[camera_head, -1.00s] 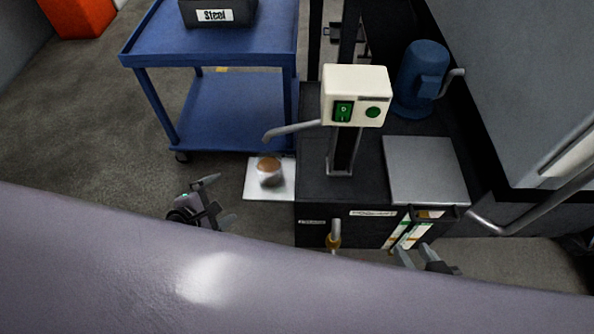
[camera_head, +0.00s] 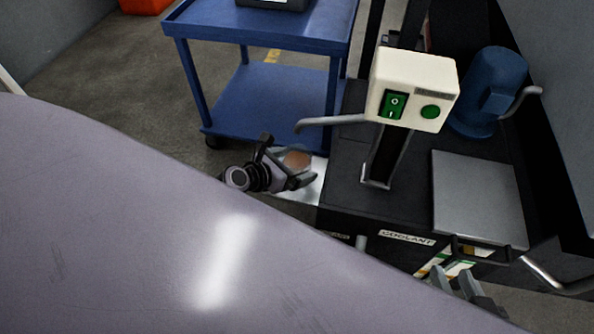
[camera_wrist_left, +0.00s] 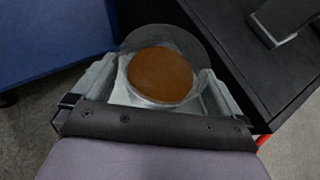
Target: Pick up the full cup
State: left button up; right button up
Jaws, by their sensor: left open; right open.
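The cup (camera_wrist_left: 160,78) is clear and holds brown liquid, seen from above in the left wrist view. In the head view the cup (camera_head: 297,158) is partly hidden behind my left gripper (camera_head: 283,163). It stands on a white plate (camera_head: 317,186) beside the black coolant unit. In the left wrist view my left gripper (camera_wrist_left: 160,92) is open, with one finger on each side of the cup. I cannot tell whether the fingers touch it. My right gripper (camera_head: 455,283) is open and empty at the lower right, in front of the unit.
The black coolant unit (camera_head: 345,150) stands right of the cup, with a white switch box (camera_head: 412,90) and a bent pipe (camera_head: 330,122) reaching above the cup. A blue cart (camera_head: 270,100) stands behind. A blue motor (camera_head: 490,90) sits on the unit.

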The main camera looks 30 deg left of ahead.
pick_arm(q)
jog(key=shift+w+d+f, duration=0.15)
jog(key=shift+w+f, duration=0.15)
jog(key=shift+w, duration=0.15)
jog(key=c, duration=0.9)
jog(key=shift+o, duration=0.2)
jog(key=shift+r, duration=0.15)
